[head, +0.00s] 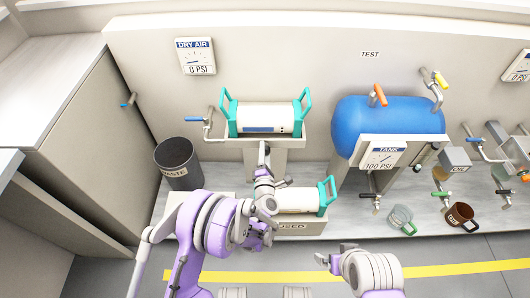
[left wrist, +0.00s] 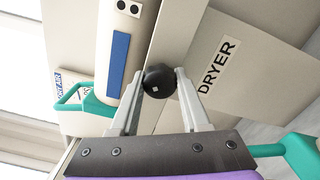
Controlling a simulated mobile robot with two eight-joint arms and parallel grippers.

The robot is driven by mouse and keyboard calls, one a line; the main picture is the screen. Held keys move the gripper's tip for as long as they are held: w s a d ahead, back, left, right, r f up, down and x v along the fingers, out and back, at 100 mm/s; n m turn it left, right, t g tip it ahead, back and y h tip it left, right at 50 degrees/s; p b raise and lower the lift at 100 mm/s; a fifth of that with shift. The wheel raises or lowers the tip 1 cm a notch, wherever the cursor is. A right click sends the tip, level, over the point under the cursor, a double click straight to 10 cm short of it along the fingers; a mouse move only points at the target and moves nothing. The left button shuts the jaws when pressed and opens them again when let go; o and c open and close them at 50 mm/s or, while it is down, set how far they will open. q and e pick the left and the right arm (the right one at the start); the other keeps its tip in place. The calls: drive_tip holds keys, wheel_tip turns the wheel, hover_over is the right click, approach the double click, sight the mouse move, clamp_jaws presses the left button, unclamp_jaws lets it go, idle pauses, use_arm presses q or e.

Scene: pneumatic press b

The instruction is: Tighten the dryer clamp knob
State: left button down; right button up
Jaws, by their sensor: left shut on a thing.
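The dryer (head: 266,118) is a white cylinder with teal handles on a shelf-like stand at the back wall. Its body also shows tilted in the left wrist view, beside the DRYER label (left wrist: 218,66). The black round clamp knob (left wrist: 158,80) sits between the fingertips of my left gripper (left wrist: 157,86), which is shut on it. In the head view my left gripper (head: 264,152) reaches up to the front of the dryer stand, and the knob is hidden there. My right gripper (head: 330,258) is low at the front, away from the dryer; its finger gap is unclear.
A second white cylinder (head: 296,200) with a teal handle lies in the USED bin below. A dark waste bin (head: 180,163) stands left. The blue tank (head: 388,127) with its gauge is right. Mugs (head: 459,215) stand on the right ledge.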

use_arm(q)
drive_tip(key=m, duration=0.3)
drive_tip(key=shift+m, duration=2)
drive_tip(key=shift+c, duration=1.9)
unclamp_jaws()
drive_tip(key=shift+s, duration=0.1)
drive_tip(key=s, duration=1)
drive_tip(key=shift+s, duration=0.35)
